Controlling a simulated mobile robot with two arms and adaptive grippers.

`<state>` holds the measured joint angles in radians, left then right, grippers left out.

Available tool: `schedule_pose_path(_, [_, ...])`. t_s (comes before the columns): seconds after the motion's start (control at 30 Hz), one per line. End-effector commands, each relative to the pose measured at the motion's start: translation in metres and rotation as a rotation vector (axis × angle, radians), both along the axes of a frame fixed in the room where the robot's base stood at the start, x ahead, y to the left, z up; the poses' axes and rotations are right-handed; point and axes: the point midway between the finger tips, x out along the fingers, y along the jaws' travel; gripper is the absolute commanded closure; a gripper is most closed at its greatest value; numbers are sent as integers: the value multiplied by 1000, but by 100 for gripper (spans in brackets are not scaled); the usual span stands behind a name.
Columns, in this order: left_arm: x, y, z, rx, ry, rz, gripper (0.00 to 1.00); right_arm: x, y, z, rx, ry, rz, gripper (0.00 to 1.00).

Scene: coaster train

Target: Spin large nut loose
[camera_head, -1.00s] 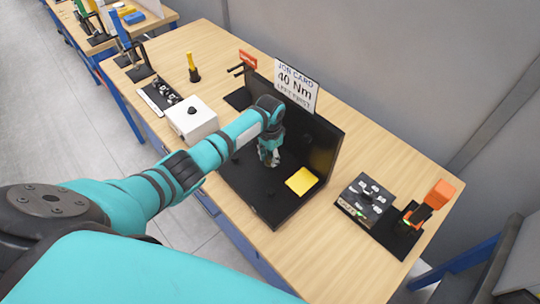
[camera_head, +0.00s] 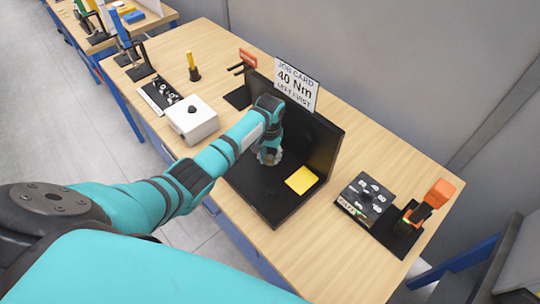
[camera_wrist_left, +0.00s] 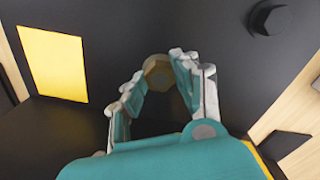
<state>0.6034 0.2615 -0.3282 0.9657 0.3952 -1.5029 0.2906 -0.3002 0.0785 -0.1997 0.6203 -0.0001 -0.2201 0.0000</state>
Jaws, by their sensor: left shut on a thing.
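The large nut (camera_wrist_left: 157,69) is a brass-brown hexagonal piece on the black panel in the left wrist view. My left gripper (camera_wrist_left: 158,76) is shut on it, with one teal finger on each side and light grey fingertips around its edge. In the head view my left gripper (camera_head: 268,156) is inside the black L-shaped stand (camera_head: 325,150), and the nut cannot be made out there. My right gripper is not in view.
A yellow square (camera_head: 301,180) is on the black stand. A dark hexagonal head (camera_wrist_left: 269,17) sticks out of the panel. A job card (camera_head: 296,86) reads 40 Nm. A white box (camera_head: 192,119) stands left, a dark tray (camera_head: 365,200) and orange-handled tool (camera_head: 438,193) right.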

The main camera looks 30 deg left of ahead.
Motion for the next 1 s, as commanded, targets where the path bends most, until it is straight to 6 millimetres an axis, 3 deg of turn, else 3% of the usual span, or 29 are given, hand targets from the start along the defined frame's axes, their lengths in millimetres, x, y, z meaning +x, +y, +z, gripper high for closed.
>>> schedule_pose_path(0.43, [-1, 0, -2, -1, 4, 8, 100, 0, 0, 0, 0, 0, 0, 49])
schedule_pose_path(0.47, [-1, 0, -2, -1, 4, 8, 67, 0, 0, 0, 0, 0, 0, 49])
schedule_pose_path(0.6, [-1, 0, -1, -1, 3, 7, 49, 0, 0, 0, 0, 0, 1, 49])
schedule_pose_path(0.87, [0, 0, 0, 0, 1, 7, 48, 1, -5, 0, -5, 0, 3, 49])
schedule_pose_path(1.0, [1, 0, 10, -1, -2, 7, 48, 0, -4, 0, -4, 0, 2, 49])
